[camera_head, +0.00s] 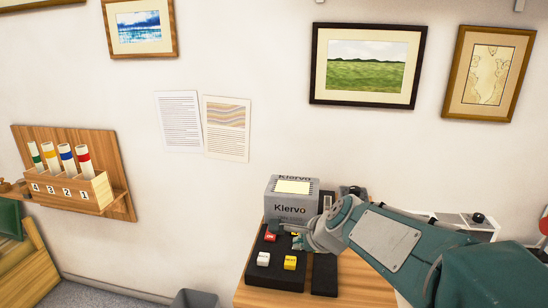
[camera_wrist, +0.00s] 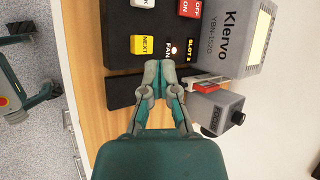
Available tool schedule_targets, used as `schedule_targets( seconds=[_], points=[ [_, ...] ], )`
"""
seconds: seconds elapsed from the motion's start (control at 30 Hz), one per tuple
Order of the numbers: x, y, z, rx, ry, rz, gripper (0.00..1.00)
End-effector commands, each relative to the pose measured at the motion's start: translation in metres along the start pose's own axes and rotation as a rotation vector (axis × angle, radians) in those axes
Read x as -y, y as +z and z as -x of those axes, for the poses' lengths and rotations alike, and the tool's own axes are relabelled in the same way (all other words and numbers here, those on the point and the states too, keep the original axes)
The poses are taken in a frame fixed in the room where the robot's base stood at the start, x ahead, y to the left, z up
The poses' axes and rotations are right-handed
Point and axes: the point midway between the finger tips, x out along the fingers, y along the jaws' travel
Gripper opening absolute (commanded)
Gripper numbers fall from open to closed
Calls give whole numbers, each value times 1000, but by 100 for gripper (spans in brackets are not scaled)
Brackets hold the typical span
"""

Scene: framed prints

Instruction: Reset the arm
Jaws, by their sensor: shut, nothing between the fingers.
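My gripper (camera_head: 303,238) reaches in from the lower right on my teal arm, above a black control panel (camera_head: 277,277) on a wooden table. In the wrist view its two fingertips (camera_wrist: 162,68) are together with nothing between them, near the label FAN and the yellow NEXT button (camera_wrist: 143,45). I cannot tell whether they touch the panel. The panel also has a red OFF/ON switch (camera_wrist: 190,8) and a white button (camera_head: 263,259). A grey Klervo box (camera_head: 292,209) stands behind the panel.
A grey device with a black knob (camera_wrist: 217,112) stands beside the box. The wooden table (camera_head: 350,280) has bare room at the front. A wall rack (camera_head: 105,195) with numbered tubes hangs at left. Framed prints (camera_head: 365,65) and paper sheets (camera_head: 227,130) are on the wall.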

Motion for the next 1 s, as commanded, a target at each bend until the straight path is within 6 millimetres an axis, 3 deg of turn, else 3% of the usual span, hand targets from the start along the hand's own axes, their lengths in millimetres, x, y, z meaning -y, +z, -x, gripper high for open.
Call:
schedule_targets(
  seconds=[0.03,0.3,0.6,0.73,1.0],
  points=[
    [-11,1,20,-12,9,124,0],
    [-89,-13,96,-87,149,834,0],
    [-170,-42,152,-145,372,1460,0],
    [-183,-48,159,-148,421,1560,0],
    [-184,-49,160,-147,429,1573,0]
  ],
)
